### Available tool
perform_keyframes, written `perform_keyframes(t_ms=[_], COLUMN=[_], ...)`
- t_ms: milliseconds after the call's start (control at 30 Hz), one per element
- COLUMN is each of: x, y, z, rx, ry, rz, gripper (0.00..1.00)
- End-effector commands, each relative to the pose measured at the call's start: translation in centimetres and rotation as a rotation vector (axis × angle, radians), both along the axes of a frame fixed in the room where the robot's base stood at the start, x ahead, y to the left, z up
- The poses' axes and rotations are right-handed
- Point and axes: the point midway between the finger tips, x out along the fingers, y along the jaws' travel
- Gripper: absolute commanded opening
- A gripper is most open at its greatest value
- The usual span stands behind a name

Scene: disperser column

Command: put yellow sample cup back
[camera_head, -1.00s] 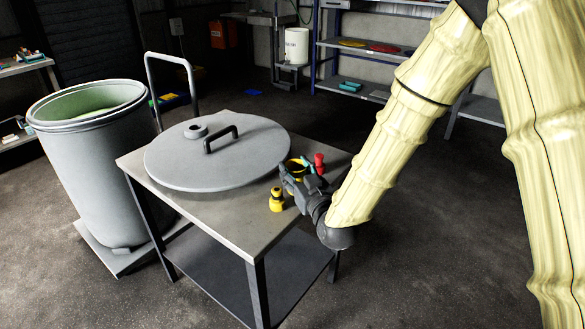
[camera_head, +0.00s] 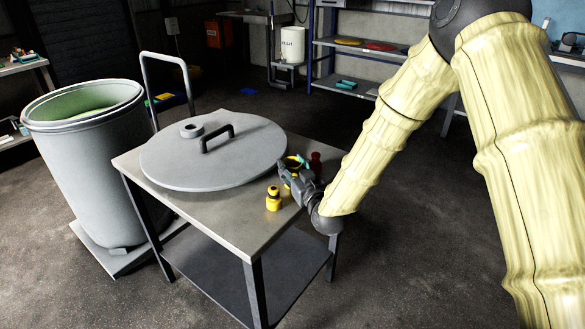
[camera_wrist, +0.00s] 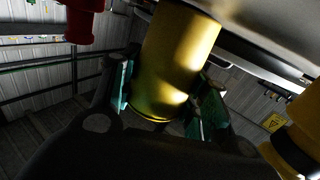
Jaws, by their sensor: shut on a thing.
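The yellow sample cup (camera_wrist: 178,62) is between the green-padded fingers of my gripper (camera_wrist: 165,98) in the wrist view. My gripper is shut on it. In the head view my gripper (camera_head: 291,172) is over the right side of the grey table (camera_head: 232,228) and partly hides the cup. I cannot tell whether the cup touches the tabletop. A smaller yellow container with a dark band (camera_head: 273,200) stands apart in front of my gripper. It also shows at the right of the wrist view (camera_wrist: 297,145).
A red object (camera_head: 316,162) is close behind my gripper; it also shows in the wrist view (camera_wrist: 82,20). A large round lid with a handle (camera_head: 214,160) covers much of the table. A grey drum (camera_head: 88,165) stands left. The table's front right corner is clear.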

Motion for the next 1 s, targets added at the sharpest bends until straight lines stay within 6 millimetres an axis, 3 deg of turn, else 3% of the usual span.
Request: perform_keyframes(t_ms=[300, 333, 433, 833, 1000], x=[0.0, 0.0, 0.0, 0.0, -1.8], y=[0.0, 0.0, 0.0, 0.0, -0.8], z=[-0.3, -0.2, -0.2, 0.2, 0.0], rx=[0.0, 0.0, 0.0, 0.0, -0.001], ry=[0.0, 0.0, 0.0, 0.0, 0.002], rz=[0.0, 0.0, 0.0, 0.0, 0.0], gripper=[0.15, 0.49, 0.67, 0.67, 0.67])
